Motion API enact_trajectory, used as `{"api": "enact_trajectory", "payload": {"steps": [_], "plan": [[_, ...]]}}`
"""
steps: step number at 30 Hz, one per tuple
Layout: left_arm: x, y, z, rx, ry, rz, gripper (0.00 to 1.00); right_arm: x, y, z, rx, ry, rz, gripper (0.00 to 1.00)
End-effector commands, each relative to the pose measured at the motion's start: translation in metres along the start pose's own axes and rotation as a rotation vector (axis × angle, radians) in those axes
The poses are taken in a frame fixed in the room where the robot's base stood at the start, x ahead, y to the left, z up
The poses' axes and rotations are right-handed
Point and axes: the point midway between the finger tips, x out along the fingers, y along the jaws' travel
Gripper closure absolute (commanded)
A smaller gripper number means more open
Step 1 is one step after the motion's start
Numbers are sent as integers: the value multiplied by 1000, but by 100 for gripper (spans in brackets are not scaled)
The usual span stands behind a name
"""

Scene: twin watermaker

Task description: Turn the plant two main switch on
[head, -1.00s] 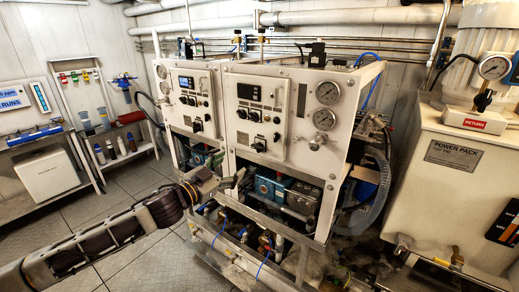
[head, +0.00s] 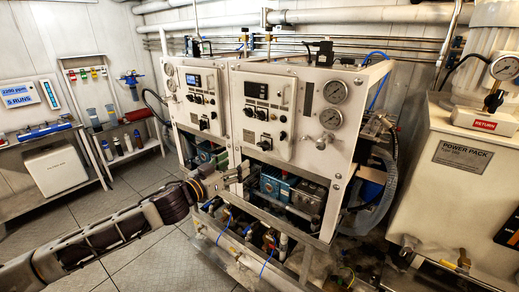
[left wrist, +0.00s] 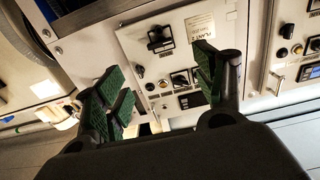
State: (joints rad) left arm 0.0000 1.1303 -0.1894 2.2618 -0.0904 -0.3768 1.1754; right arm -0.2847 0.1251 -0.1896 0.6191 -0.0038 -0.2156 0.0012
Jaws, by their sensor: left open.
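Two white watermaker panels stand side by side. The right panel (head: 288,105) carries a dark main switch (head: 265,144) low on its face, below smaller knobs. The left panel (head: 198,97) has a similar switch (head: 204,124). My left gripper (head: 246,174) is open and empty, in front of and below the right panel. In the left wrist view its green-padded fingers (left wrist: 160,85) spread apart, with one panel showing upside down between them. My right gripper is out of view.
Pumps and pipework (head: 290,192) fill the open frame under the panels. A power pack cabinet (head: 450,195) stands at the right. A shelf with bottles (head: 118,150) is at the left. Floor (head: 140,260) is free in front.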

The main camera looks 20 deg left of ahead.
Motion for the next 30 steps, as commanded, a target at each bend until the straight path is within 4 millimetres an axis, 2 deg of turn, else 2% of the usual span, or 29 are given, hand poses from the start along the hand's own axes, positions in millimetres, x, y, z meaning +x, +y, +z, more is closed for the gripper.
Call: {"api": "enact_trajectory", "payload": {"steps": [13, 30], "plan": [[10, -1, -1, -1, 1, -2, 30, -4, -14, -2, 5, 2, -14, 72], [35, -1, -1, 0, 1, -1, 30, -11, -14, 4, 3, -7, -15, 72]]}}
